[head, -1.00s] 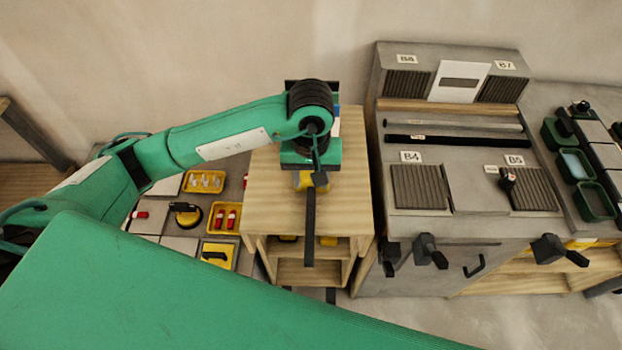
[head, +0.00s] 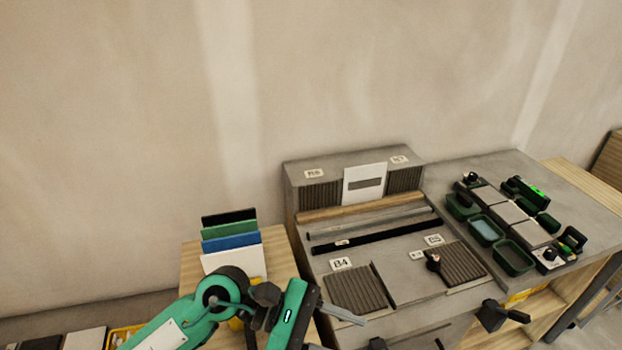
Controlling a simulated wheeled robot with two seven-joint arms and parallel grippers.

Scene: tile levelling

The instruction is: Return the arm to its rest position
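My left arm comes in at the bottom left in the head view. My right gripper is not in view.
Coloured boards (head: 231,242) stand upright on the wooden stand, just behind my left arm. The grey workbench (head: 405,275) with ribbed pads is right of the gripper, with a dark clamp (head: 500,312) at its front. Green bins (head: 514,257) stand at the right.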

